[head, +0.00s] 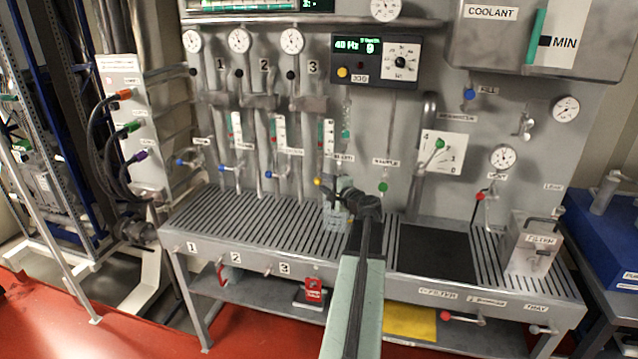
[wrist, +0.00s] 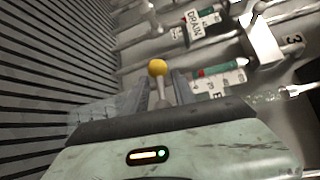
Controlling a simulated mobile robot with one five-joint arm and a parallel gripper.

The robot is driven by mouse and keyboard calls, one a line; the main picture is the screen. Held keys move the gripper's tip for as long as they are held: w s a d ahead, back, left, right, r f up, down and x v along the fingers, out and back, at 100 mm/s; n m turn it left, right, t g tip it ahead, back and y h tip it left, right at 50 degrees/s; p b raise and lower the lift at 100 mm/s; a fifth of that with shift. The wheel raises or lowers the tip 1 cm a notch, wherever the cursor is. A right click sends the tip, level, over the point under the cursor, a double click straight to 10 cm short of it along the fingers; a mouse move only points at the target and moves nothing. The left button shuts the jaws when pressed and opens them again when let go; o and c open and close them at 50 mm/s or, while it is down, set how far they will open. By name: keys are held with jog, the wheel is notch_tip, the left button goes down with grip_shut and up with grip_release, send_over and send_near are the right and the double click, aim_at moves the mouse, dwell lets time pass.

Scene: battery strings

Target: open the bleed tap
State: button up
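A tap lever with a yellow ball knob (head: 318,181) sticks out low on the grey panel, just left of my gripper (head: 345,192) in the head view. The small label (head: 340,157) above it is too blurred to read surely, so I cannot confirm that it is the bleed tap. In the wrist view the yellow knob (wrist: 157,67) and its pale stem show between the two fingers of my gripper (wrist: 163,88). The fingers stand apart with gaps beside the stem. I cannot tell whether either finger touches it. My arm hides part of the bench below.
A slatted bench (head: 250,222) runs below the panel, with a black mat (head: 435,250) to the right. Other taps have blue knobs (head: 222,168), a green knob (head: 383,187) and a red knob (head: 480,197). A metal tank (head: 530,243) stands at the right end.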

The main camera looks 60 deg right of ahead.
aim_at(323, 182)
jog(key=x, duration=0.4)
grip_shut()
dwell(1.2)
